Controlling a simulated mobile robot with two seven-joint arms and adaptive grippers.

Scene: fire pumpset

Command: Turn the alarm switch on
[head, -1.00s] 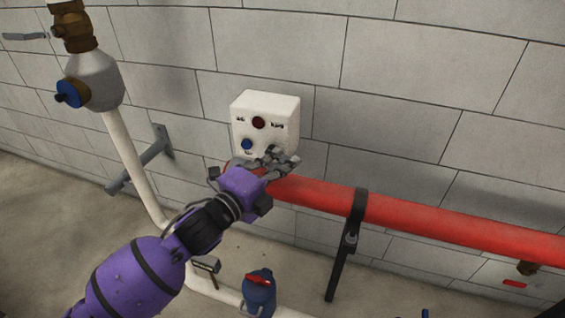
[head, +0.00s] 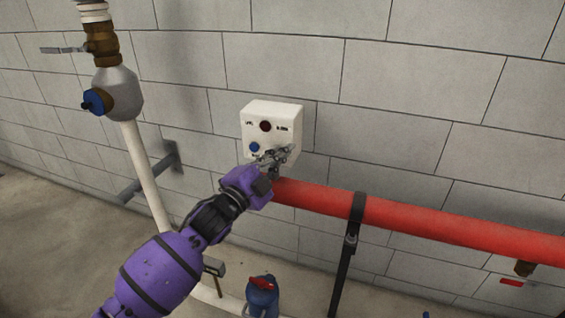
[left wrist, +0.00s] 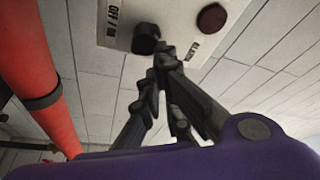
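The alarm box (head: 272,113) is a white box on the block wall, with a dark red round lamp (head: 265,126) and a blue button (head: 254,147). My left gripper (head: 274,156) is in front of the box's lower right part and hides the switch in the head view. In the left wrist view, the black switch knob (left wrist: 146,38) sits beside an "OFF / ON" label, with the red lamp (left wrist: 211,17) to its right. The left fingertips (left wrist: 165,52) come together just beside the knob, seemingly empty; I cannot tell if they touch it. My right gripper is out of view.
A red pipe (head: 420,217) runs along the wall just below the box, held by a black bracket (head: 350,240). A white pipe (head: 147,175) with a grey and brass valve stands to the left. A blue valve (head: 262,297) is low in front.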

